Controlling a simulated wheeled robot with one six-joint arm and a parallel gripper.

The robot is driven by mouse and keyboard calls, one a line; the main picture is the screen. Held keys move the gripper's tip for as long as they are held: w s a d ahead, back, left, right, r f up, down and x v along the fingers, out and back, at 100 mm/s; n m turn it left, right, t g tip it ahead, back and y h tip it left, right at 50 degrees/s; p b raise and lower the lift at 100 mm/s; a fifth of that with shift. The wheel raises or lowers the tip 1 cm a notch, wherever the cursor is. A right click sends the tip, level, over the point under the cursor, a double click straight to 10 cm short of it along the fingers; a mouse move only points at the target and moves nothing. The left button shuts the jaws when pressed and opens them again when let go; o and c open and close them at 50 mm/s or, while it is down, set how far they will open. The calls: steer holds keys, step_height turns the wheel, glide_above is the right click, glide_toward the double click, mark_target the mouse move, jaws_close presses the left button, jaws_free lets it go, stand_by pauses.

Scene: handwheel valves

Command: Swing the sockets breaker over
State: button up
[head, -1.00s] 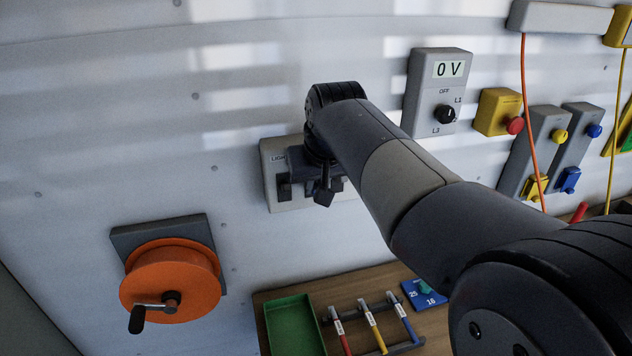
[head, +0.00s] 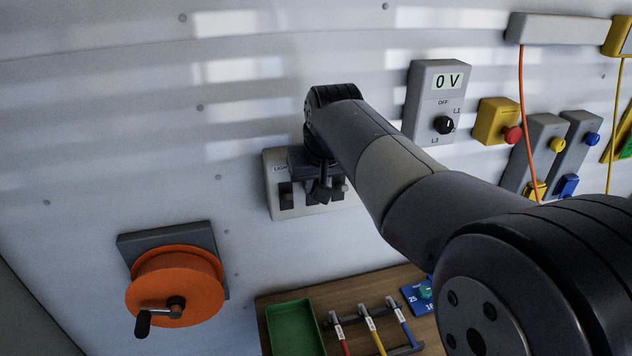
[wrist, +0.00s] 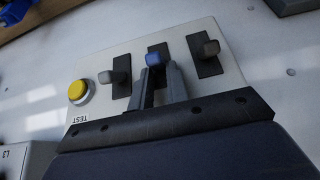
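A pale breaker panel (head: 281,208) is on the wall, partly hidden by my arm in the head view. In the wrist view the panel (wrist: 108,62) appears upside down, with three levers in black slots. The middle lever (wrist: 154,58) is blue; the outer levers, one at left (wrist: 108,77) and one at right (wrist: 211,48), are grey. My gripper (wrist: 157,70) is at the middle lever, with its fingertips on either side of it. I cannot tell whether they press on it. Only part of a label starting "LIGH" reads in the head view; a sockets label is not readable.
A yellow button (wrist: 77,91) marked TEST is beside the levers. An orange crank reel (head: 178,283) is at lower left. A grey 0 V selector box (head: 434,100) and a yellow box with a red button (head: 496,122) are to the right. A green tray (head: 294,328) is below.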

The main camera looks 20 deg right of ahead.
steer(key=shift+o, duration=1.2)
steer(key=r, duration=0.1)
steer(key=r+p, duration=0.2)
steer(key=shift+w+r, duration=0.25)
step_height(320, 180, up, 2)
steer(key=shift+r+p, duration=0.2)
steer(key=shift+p, duration=0.85)
steer(key=shift+r, duration=0.85)
steer(key=shift+f+b, duration=0.15)
steer(key=shift+b, duration=0.15)
steer(key=b+v, duration=0.1)
steer(key=v, duration=0.9)
steer(key=shift+s+r, duration=0.25)
steer(key=shift+r, duration=0.1)
